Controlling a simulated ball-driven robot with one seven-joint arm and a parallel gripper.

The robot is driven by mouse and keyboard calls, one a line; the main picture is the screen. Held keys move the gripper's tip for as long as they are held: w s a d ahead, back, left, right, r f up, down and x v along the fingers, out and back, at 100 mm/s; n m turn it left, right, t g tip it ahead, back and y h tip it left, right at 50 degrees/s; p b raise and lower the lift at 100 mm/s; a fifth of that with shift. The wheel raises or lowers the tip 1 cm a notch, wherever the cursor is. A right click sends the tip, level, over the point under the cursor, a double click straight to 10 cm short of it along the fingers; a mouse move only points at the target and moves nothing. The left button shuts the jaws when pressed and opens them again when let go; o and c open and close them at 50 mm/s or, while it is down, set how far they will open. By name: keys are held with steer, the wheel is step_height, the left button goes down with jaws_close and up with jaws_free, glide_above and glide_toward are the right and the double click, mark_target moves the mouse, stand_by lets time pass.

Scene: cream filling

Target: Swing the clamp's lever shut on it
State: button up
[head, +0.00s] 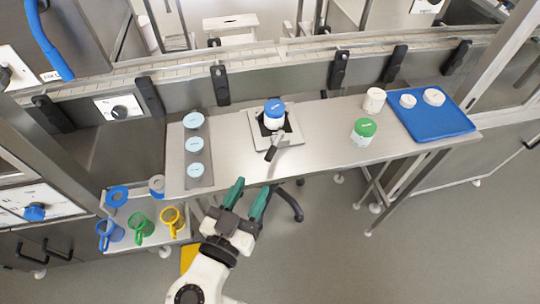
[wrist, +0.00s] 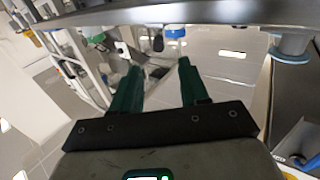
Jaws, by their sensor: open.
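The clamp (head: 289,137) is a pale plate with dark parts on the steel bench. A white jar with a blue lid (head: 274,107) stands in it, upright. The clamp's lever (head: 271,153) is a dark handle that sticks out toward the bench's front edge. I cannot tell its exact angle. My gripper (head: 249,193) has green fingers spread apart with nothing between them. It is in front of the bench edge, below and left of the lever, and apart from it. In the wrist view the open fingers (wrist: 157,80) show below the bench edge; the clamp is not clearly visible there.
A grey strip (head: 183,181) with several pale blue discs lies left of the clamp. A green-lidded jar (head: 364,131), a white jar (head: 374,100) and a blue tray (head: 448,121) stand to the right. Coloured mugs (head: 141,225) are on a lower shelf. The bench beside the clamp is clear.

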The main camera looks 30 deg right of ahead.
mark_target(269, 154)
steer(key=p+x, duration=0.2)
steer(key=x, duration=0.8)
jaws_close()
stand_by(0.4)
